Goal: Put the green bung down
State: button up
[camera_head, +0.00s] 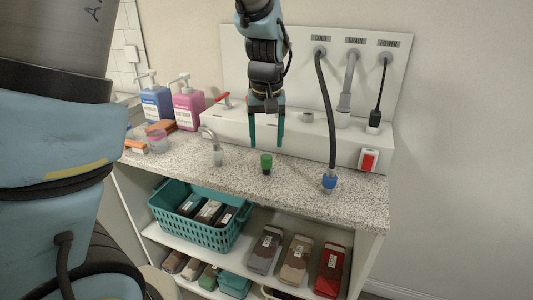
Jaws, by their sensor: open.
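The green bung (266,162) stands upright on the speckled countertop (300,180), near its front edge, with its green part on top and a darker part below. My gripper (266,146) points down just above and behind it in the picture. Its two teal fingers are apart, with nothing between them. The fingertips look clear of the bung, though the exact gap in depth is hard to tell.
A grey hose with a blue end (329,182) stands right of the bung. A clear hooked piece (214,150) stands to the left. Blue (155,100) and pink (187,105) pump bottles are at back left. A red switch (368,160) is on the right. A teal basket (187,228) sits below.

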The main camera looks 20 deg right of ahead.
notch_tip(320, 180, up, 6)
jog(key=s+a+f+n, duration=0.1)
jog(key=a+f, duration=0.1)
jog(key=a, duration=0.7)
jog(key=s+a+f+n, duration=0.1)
jog(key=a+f, duration=0.2)
jog(key=a, duration=0.7)
jog(key=s+a+f+n, duration=0.1)
jog(key=a+f, duration=0.2)
jog(key=a, duration=0.7)
jog(key=shift+s+a, duration=0.25)
jog(key=shift+s, duration=0.05)
